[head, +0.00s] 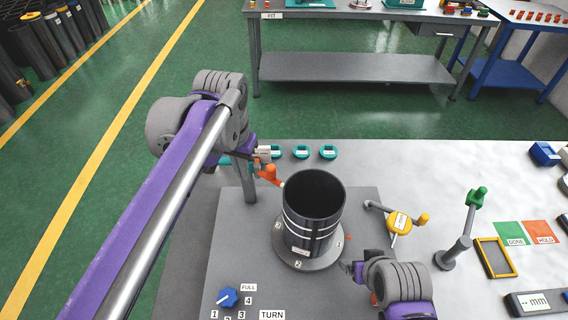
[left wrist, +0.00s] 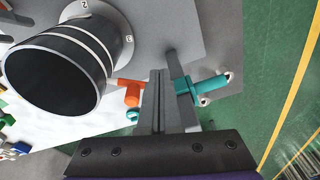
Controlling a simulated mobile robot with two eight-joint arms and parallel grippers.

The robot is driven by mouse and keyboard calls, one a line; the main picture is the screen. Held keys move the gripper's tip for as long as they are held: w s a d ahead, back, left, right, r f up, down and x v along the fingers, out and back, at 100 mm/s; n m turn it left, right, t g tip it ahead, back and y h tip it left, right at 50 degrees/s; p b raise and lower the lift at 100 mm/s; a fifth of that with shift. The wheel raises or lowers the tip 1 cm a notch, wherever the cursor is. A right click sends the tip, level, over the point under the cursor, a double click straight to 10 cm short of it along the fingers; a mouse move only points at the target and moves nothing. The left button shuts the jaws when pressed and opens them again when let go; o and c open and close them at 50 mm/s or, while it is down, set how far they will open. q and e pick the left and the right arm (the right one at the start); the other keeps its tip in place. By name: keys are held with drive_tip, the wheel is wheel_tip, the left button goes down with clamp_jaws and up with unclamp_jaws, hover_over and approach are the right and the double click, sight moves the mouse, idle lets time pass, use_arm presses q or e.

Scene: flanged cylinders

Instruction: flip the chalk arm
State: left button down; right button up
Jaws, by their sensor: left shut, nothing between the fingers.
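The chalk arm is an orange piece (head: 267,173) on a grey post (head: 247,185), with a pale tip pointing at the black cylinder (head: 314,205). A teal handle (left wrist: 207,84) lies on the post's other side in the left wrist view, where the orange piece (left wrist: 131,92) also shows. The cylinder stands upright on a round numbered flange (head: 300,252). My left gripper (head: 264,154) is shut and empty beside the top of the post; its fingers (left wrist: 158,82) partly hide the arm's middle. My right gripper (head: 350,267) is low beside the flange; its fingers are too small to judge.
A yellow-hubbed crank (head: 398,222) and a lever with a green knob (head: 477,197) stand right of the cylinder. Teal pieces (head: 301,152) sit behind it. A blue knob (head: 229,297) is in front. The table's right back is mostly clear.

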sight(272, 175)
use_arm(q)
drive_tip(key=w+d+r+m+g+p, duration=0.1)
drive_tip(key=w+d+r, duration=0.2)
drive_tip(key=d, duration=0.3)
drive_tip(key=w+d+r+m+g+y, duration=0.1)
drive_tip(key=w+d+r+m+g, duration=0.1)
drive_tip(key=w+d+r, duration=0.2)
drive_tip(key=shift+w+d+r+m+g+y+p, duration=0.25)
drive_tip(key=shift+w+d+m+g+y+p, duration=0.1)
drive_tip(key=shift+w+d, duration=0.75)
use_arm(e)
drive_tip(key=w+r, duration=0.2)
drive_tip(key=r, duration=0.1)
drive_tip(key=shift+d, duration=0.1)
use_arm(q)
drive_tip(key=shift+s+d, duration=0.15)
drive_tip(key=shift+s, duration=0.1)
use_arm(e)
drive_tip(key=shift+f, duration=0.1)
